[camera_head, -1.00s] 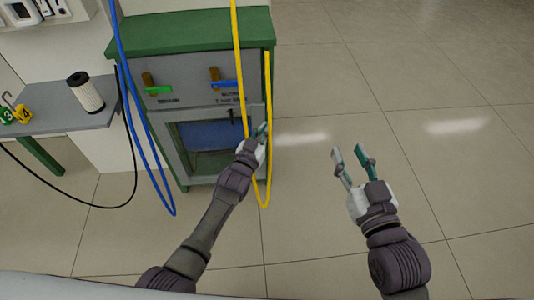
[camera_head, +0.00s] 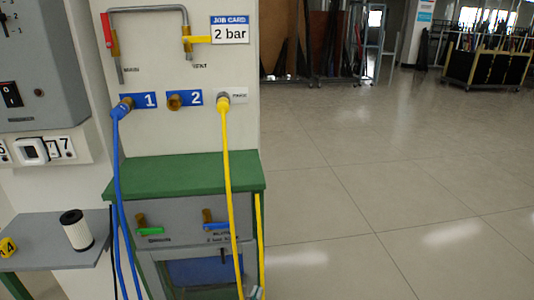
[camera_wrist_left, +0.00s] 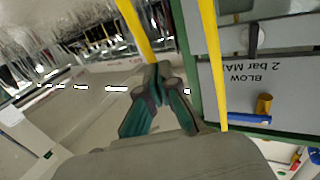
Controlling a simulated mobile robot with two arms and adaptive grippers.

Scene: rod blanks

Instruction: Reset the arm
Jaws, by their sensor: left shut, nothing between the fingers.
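My left gripper (camera_head: 257,293) shows only as fingertips at the bottom edge of the head view, in front of the grey cabinet (camera_head: 180,213) and close to the yellow hose (camera_head: 227,165). In the left wrist view the left gripper (camera_wrist_left: 157,75) is shut, its teal and dark fingertips together with nothing between them. My right gripper is in neither current view.
A blue hose (camera_head: 118,180) hangs from port 1 on the panel. The green-topped cabinet (camera_head: 185,172) has a green and a blue valve handle. A grey shelf (camera_head: 45,258) at the left holds a white cylinder (camera_head: 77,230). Open tiled floor lies to the right.

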